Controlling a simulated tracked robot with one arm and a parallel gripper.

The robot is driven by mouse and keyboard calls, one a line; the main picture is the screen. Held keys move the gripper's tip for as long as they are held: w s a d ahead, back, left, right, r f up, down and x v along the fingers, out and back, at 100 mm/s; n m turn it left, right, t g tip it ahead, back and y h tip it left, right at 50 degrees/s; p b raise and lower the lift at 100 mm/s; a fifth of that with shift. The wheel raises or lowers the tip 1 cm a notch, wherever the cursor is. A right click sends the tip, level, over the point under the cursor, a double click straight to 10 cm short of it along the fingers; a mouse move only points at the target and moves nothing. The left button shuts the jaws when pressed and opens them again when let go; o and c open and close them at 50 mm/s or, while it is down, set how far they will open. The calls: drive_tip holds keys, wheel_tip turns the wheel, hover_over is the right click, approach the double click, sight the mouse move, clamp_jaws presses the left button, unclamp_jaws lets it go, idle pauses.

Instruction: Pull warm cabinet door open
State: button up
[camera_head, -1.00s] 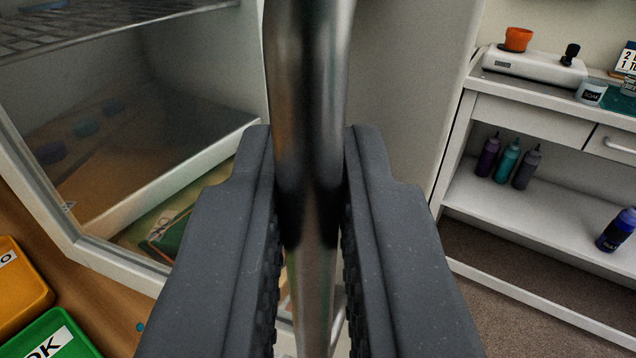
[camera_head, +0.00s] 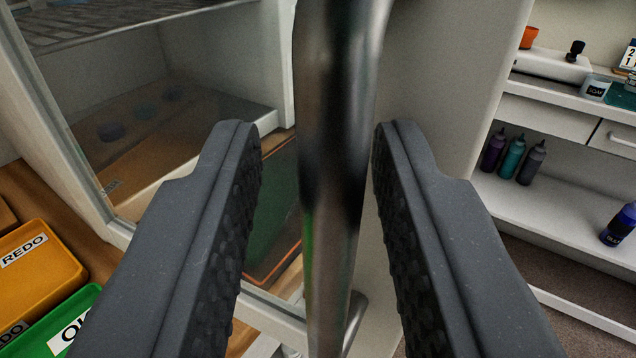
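The warm cabinet door (camera_head: 62,135) has a pale frame and a clear pane. Through the pane I see a wire shelf and several round discs on a brown surface. Its handle (camera_head: 335,150) is a shiny upright metal bar, with a lower mount bending in toward the door. My gripper (camera_head: 318,135) is open, with one finger on each side of the handle. A clear gap shows left of the bar; the right fingertip is very close to it, and I cannot tell whether they touch. The bar and fingers hide part of the door.
An orange tray labelled REDO (camera_head: 50,270) and a green tray (camera_head: 85,310) stand on the wooden surface at lower left. A pale panel (camera_head: 440,90) rises right of the handle. At right, a white shelf unit (camera_head: 560,205) holds several bottles; carpet lies below.

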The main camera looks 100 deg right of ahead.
drive_tip(key=shift+a+f, duration=0.1)
drive_tip(key=shift+a, duration=0.2)
drive_tip(key=b+v, duration=0.3)
drive_tip(key=v, duration=1)
drive_tip(key=shift+w+a+f, duration=0.1)
drive_tip(key=shift+a, duration=0.05)
